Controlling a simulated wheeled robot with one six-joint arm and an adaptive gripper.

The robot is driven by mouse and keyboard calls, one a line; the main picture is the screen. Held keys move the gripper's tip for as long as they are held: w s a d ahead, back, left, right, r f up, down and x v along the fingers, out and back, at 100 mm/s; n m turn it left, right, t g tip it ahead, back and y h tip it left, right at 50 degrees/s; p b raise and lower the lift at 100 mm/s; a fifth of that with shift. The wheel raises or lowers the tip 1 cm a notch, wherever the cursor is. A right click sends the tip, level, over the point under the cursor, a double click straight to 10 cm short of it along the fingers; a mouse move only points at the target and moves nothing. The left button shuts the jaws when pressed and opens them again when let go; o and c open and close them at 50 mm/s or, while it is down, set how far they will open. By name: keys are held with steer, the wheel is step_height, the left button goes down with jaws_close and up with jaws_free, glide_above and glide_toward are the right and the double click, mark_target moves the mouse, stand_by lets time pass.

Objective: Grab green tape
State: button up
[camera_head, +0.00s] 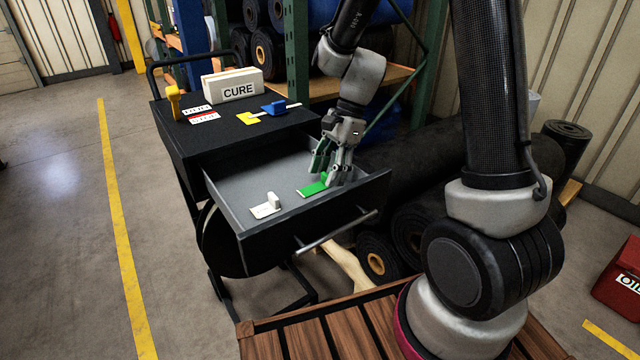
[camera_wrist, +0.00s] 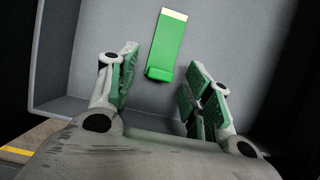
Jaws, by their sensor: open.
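The green tape (camera_head: 313,189) lies on the floor of the open drawer (camera_head: 235,185), toward its right side. In the wrist view the green tape (camera_wrist: 168,48) is a flat green strip with a pale far end, and its near end lies just ahead of the gap between my fingers. My gripper (camera_head: 331,172) is over the drawer, close to the tape, with its fingers pointing down. In the wrist view my gripper (camera_wrist: 158,85) is open and empty, with green pads on both sides. I cannot tell whether a finger touches the tape.
A white tape piece (camera_head: 265,206) lies in the drawer to the left. The black cart top (camera_head: 225,122) holds a CURE box (camera_head: 233,86), yellow and blue tape pieces (camera_head: 272,109) and labels. The drawer's walls surround my fingers. Dark rolls (camera_head: 410,225) lie to the right.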

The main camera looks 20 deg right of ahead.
steer(key=shift+f, duration=0.15)
steer(key=shift+c, duration=0.2)
steer(key=c, duration=0.8)
step_height(320, 180, up, 10)
steer(key=shift+r, duration=0.1)
